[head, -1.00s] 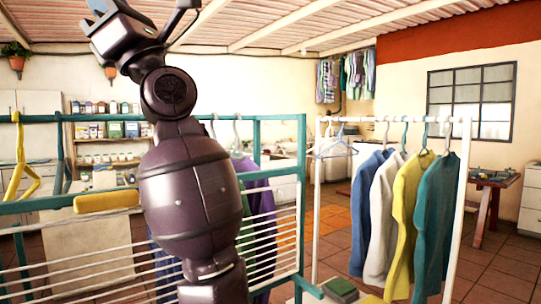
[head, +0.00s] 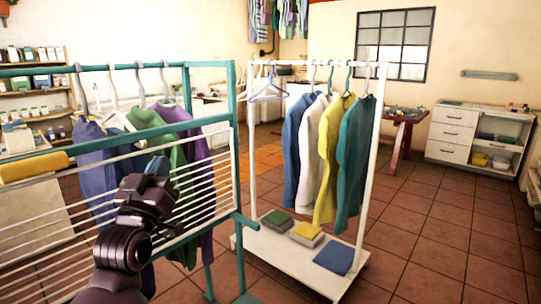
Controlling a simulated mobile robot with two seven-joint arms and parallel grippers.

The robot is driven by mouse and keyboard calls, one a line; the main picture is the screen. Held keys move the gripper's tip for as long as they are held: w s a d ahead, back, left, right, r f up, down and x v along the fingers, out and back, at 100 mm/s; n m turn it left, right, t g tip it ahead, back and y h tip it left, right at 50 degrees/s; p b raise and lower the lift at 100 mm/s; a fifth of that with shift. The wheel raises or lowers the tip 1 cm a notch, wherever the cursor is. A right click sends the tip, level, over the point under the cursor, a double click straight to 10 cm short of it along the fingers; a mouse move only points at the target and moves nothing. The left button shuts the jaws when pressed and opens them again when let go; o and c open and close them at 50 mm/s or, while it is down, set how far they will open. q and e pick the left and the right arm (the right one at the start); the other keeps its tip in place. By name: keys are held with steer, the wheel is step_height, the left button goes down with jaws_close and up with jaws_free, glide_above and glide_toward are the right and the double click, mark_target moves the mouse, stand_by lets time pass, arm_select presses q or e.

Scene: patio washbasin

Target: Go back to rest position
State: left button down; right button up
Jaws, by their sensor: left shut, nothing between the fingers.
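My left arm comes in from the lower left, and my left gripper (head: 157,167) is at its end, in front of the teal-framed rack (head: 237,130). It is small and dark in this view, shut and holding nothing. It overlaps the white rails and the hanging clothes in the picture; I cannot tell how far it is from them. My right gripper is not in view.
A white garment rack (head: 374,150) holds blue, white, yellow and teal clothes, with folded cloths on its base (head: 290,262). An empty hanger (head: 268,92) hangs at its left. A yellow roll (head: 33,167) lies on the teal rack. Tiled floor at right is clear.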

arm_select(q)
steer(key=s+a+f+m+g+y+p, duration=0.1)
steer(key=s+f+g, duration=0.35)
steer(key=f, duration=0.85)
steer(key=s+a+f+m+g+y+p, duration=0.1)
steer(key=s+f+g, duration=0.1)
steer(key=s+f, duration=0.75)
steer(key=s+a+f+g+p, duration=0.1)
steer(key=s+a+f+g, duration=0.1)
steer(key=s+f, duration=0.8)
steer(key=s+a+f+n+g+y+p, duration=0.1)
steer(key=s+f+g, duration=0.3)
steer(key=s+f, duration=0.5)
steer(key=s, duration=0.3)
steer(key=shift+s+a+f+p, duration=0.2)
steer(key=shift+a+f+p, duration=0.1)
steer(key=shift+a+f, duration=0.05)
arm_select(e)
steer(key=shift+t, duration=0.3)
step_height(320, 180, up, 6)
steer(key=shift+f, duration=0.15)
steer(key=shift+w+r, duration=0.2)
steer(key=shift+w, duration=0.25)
